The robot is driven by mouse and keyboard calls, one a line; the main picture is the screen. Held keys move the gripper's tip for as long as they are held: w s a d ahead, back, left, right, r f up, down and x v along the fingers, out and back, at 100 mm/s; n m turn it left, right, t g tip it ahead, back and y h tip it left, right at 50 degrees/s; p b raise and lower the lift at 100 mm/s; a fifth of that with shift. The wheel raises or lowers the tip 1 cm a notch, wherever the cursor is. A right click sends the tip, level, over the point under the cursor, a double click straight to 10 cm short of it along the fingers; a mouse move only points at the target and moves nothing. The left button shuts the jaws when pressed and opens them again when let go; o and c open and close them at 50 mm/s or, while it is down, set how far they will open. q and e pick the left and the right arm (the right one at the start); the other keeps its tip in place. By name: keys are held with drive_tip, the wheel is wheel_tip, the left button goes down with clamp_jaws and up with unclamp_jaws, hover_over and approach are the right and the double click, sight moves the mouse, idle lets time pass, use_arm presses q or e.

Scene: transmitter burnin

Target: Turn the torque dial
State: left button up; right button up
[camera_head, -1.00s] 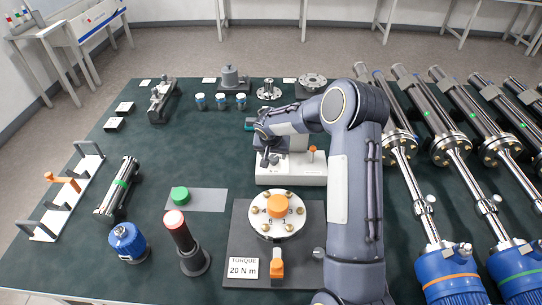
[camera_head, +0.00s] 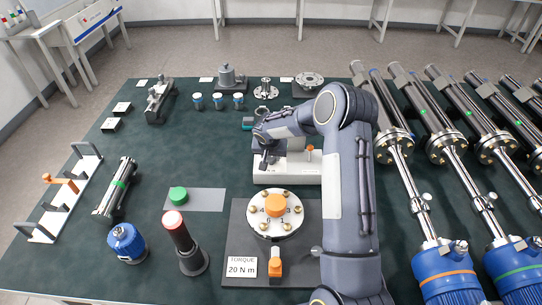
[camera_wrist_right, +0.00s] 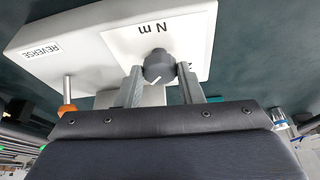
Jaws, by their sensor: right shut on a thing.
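The torque dial (camera_wrist_right: 158,65) is a dark grey knob with a white pointer mark, on a white panel (camera_wrist_right: 190,28) marked "N m" in the right wrist view. My right gripper (camera_wrist_right: 160,82) has one finger on each side of the knob and is shut on it. In the head view, my right gripper (camera_head: 268,155) is at the white and grey unit (camera_head: 292,172), and its wrist hides the dial. My left gripper is not in view.
An orange-tipped lever (camera_head: 309,149) stands on the same unit, right of the gripper. A round bolt plate with an orange hub (camera_head: 275,206) and a "TORQUE 20 N m" sign (camera_head: 241,267) are in front. Long cylinders (camera_head: 440,135) line the right side.

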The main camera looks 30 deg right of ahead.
drive_tip(key=n, duration=0.1)
drive_tip(key=n+y+b, duration=0.1)
drive_tip(key=shift+d+n+t, duration=0.2)
drive_tip(key=shift+n+t, duration=0.2)
drive_tip(key=n+y, duration=0.1)
drive_tip(key=n, duration=0.3)
drive_tip(key=shift+s+d+y, duration=0.1)
drive_tip(key=shift+d+y, duration=0.1)
drive_tip(key=shift+y, duration=0.2)
drive_tip(key=n+y, duration=0.1)
drive_tip(key=n, duration=0.2)
drive_tip(key=shift+d, duration=0.15)
drive_tip(key=n+y+b, duration=0.1)
drive_tip(key=n, duration=0.1)
drive_tip(key=shift+d+n, duration=0.1)
drive_tip(key=shift+n, duration=0.3)
drive_tip(key=shift+w+d+n+g+y+b, duration=0.1)
drive_tip(key=shift+n+g+y+b, duration=0.15)
drive_tip(key=shift+n+b, duration=0.5)
drive_tip(key=shift+w+n+g+y+b, duration=0.1)
drive_tip(key=shift+n+g+y+b, duration=0.2)
drive_tip(key=shift+n, duration=0.85)
drive_tip(key=o, duration=1)
drive_tip(key=shift+c, duration=0.2)
